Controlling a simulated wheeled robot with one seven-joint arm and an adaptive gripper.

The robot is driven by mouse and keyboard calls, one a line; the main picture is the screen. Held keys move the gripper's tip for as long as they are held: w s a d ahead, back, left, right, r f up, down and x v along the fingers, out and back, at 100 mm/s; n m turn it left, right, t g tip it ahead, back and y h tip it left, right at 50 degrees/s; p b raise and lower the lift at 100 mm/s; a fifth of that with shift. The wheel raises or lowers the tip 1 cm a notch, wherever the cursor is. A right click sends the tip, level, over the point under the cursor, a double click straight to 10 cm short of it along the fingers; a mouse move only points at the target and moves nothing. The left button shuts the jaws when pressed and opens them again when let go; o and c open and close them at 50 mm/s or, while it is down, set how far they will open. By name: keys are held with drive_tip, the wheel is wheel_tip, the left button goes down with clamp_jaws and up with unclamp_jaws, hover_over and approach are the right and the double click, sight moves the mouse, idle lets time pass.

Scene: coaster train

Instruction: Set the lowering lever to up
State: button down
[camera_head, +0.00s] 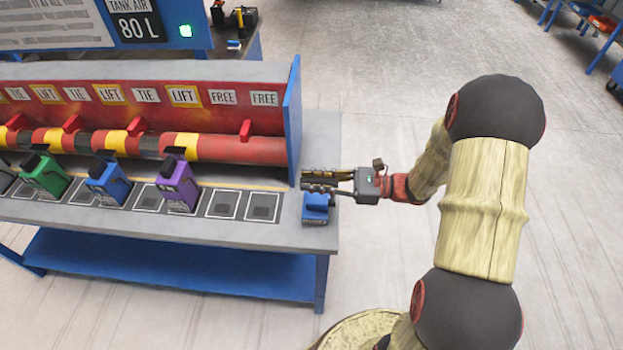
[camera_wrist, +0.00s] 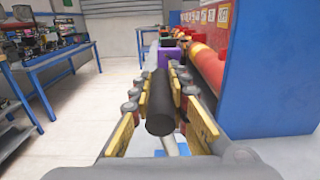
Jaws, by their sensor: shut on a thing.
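The lowering lever shows in the wrist view as a black round handle (camera_wrist: 159,112) on a pale metal rod. In the head view its blue base (camera_head: 316,207) sits on the right end of the grey bench top, and the handle is hidden by the fingers. My gripper (camera_head: 308,181) reaches in from the right just above this base. In the wrist view my gripper (camera_wrist: 163,78) has its yellow-padded fingers on both sides of the black handle, shut on it. No up or down marking can be read.
A blue upright panel (camera_head: 293,120) stands close beside my gripper. Green, blue and purple units (camera_head: 178,187) stand along the grey bench (camera_head: 230,236), under a red pipe (camera_head: 240,148) with LIFT, TIE and FREE labels.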

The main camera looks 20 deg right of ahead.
drive_tip(key=w+d+m+p, duration=0.3)
drive_tip(key=w+m+p, duration=0.2)
drive_tip(key=p, duration=0.5)
drive_tip(key=shift+w+d+f+m, duration=0.25)
drive_tip(key=shift+w+d+m, duration=0.05)
drive_tip(key=shift+w, duration=1.15)
drive_tip(key=c, duration=1.8)
unclamp_jaws()
drive_tip(key=shift+o, duration=0.6)
